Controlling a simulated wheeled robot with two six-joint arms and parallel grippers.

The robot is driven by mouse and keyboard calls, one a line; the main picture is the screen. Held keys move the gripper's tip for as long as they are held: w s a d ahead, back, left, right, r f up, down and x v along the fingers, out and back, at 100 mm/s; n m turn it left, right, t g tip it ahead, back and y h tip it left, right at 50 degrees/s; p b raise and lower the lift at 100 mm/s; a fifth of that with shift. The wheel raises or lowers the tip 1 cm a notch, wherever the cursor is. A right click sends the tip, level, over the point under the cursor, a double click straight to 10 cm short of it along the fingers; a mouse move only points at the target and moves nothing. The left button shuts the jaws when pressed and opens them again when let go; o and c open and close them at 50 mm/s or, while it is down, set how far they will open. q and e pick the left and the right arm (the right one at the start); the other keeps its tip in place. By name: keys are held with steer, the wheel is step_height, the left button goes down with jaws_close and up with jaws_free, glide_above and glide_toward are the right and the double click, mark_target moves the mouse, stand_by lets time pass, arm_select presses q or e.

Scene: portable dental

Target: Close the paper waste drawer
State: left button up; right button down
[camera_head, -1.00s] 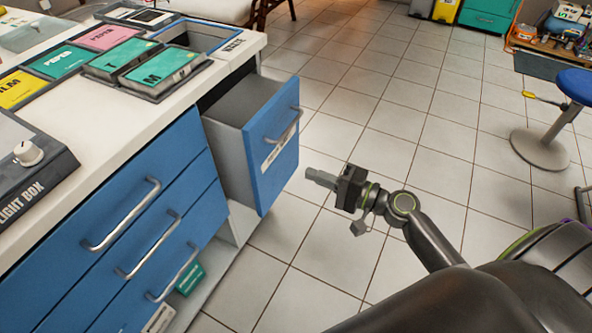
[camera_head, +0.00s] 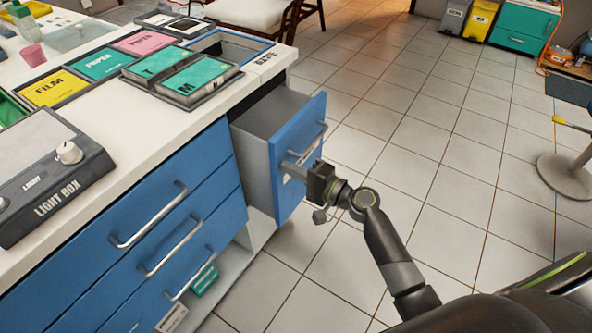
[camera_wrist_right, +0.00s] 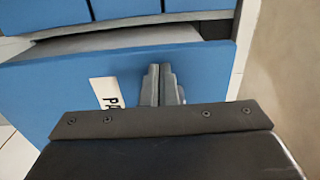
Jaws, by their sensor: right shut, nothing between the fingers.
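The paper waste drawer (camera_head: 300,125) stands pulled out at the right end of the blue cabinet, with its grey side and blue front showing. Its front carries a metal handle (camera_head: 322,130) and a white label. In the right wrist view the drawer front (camera_wrist_right: 215,75) fills the middle, with a label (camera_wrist_right: 107,92) starting "PA", partly hidden. My right gripper (camera_head: 290,165) is shut and empty, its fingertips at the drawer front beside the label. The fingers also show against the front in the wrist view (camera_wrist_right: 162,85); I cannot tell whether they touch. My left gripper is out of view.
The white counter (camera_head: 125,150) holds a light box (camera_head: 50,180) and several labelled trays. Closed blue drawers (camera_head: 165,195) with handles lie left of the open drawer. Tiled floor (camera_head: 410,150) is clear to the right, up to a stool (camera_head: 565,178).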

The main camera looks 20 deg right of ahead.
mark_target(253, 149)
steer(key=b+x, duration=0.3)
steer(key=x, duration=0.9)
steer(key=shift+b, duration=0.4)
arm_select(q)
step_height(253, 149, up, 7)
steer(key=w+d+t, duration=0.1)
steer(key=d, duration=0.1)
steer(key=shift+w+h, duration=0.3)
arm_select(e)
steer(key=shift+r, duration=0.25)
